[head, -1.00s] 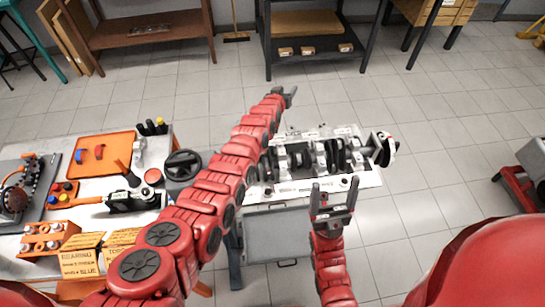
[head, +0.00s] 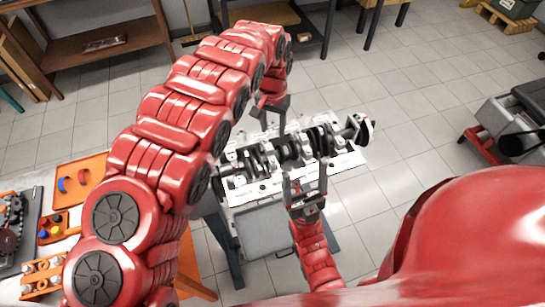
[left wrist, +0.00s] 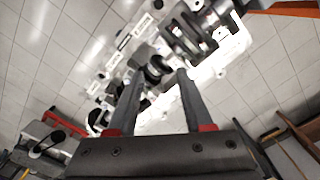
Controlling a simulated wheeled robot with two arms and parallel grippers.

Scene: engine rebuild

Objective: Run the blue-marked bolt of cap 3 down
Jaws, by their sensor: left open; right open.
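The white engine block (head: 238,192) with the dark crankshaft (head: 330,137) and its bearing caps lies across the middle of the head view. The caps also show in the left wrist view around the crankshaft (left wrist: 185,38). I cannot make out the blue mark, or tell which cap is cap 3. My left gripper (head: 270,119) is open, pointing down above the far side of the block. In the left wrist view its open fingers (left wrist: 158,82) lie in front of the block, with nothing between them. My right gripper (head: 305,178) is open and empty at the block's near side, fingers pointing up.
The work table at left holds an orange tray (head: 88,172) with red and blue parts, and a small box of coloured pieces (head: 52,228). A grey panel (head: 275,230) sits below the block. A red-framed machine (head: 485,147) stands at right, with clear floor between.

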